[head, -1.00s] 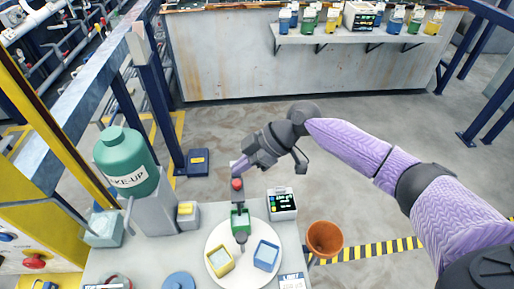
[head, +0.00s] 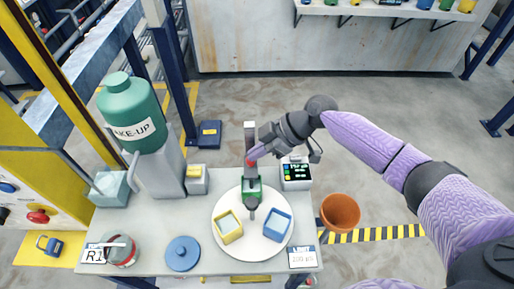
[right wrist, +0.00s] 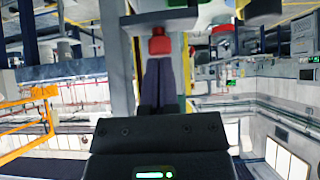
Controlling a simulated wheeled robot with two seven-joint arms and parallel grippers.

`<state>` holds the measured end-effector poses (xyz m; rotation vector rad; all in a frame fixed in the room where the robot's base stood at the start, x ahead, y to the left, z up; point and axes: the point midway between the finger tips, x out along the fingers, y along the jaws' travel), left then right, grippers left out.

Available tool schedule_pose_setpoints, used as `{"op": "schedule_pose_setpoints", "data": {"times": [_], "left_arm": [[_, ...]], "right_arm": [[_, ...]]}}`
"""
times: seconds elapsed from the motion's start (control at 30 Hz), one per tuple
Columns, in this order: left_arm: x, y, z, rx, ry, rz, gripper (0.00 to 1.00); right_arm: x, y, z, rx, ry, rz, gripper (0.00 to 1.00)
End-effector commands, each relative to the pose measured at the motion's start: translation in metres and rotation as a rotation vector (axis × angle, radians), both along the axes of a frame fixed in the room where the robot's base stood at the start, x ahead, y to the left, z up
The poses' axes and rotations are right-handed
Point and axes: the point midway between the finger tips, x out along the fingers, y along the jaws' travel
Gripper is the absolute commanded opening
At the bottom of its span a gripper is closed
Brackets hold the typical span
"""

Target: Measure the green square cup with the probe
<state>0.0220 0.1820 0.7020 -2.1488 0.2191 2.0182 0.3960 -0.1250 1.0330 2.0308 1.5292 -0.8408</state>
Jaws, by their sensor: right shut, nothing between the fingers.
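The green square cup (head: 251,190) stands at the back of a round white plate (head: 226,251), partly hidden by a dark upright part (head: 253,204) in front of it. A red knob (head: 251,163) sits above the cup, beside a tall grey column (head: 250,134); I cannot tell which part is the probe tip. My right gripper (head: 252,156) is shut and empty, its fingertips close to the red knob. In the right wrist view, the knob (right wrist: 160,42) is just beyond the closed fingers; contact is unclear. My left gripper is not in view.
A yellow square cup (head: 228,229) and a blue square cup (head: 277,224) are also on the plate. A meter with a lit screen (head: 295,172) is behind right.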

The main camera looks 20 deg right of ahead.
Motion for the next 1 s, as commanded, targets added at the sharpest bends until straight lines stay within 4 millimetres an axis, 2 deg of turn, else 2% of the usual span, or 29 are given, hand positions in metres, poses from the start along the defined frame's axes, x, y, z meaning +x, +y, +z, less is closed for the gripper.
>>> {"op": "schedule_pose_setpoints", "data": {"times": [0.03,0.43,0.8,1.0], "left_arm": [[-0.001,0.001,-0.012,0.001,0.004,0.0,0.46],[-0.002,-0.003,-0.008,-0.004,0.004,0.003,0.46],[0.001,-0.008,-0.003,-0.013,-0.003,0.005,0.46],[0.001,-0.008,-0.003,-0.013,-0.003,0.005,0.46]], "right_arm": [[0.0,0.0,-0.013,0.001,0.002,0.001,0.0],[-0.003,-0.004,-0.009,-0.008,0.01,0.003,0.0],[-0.018,-0.06,0.054,0.0,-0.004,-0.004,0.0],[-0.02,-0.068,0.065,0.002,-0.007,-0.003,0.0]]}}
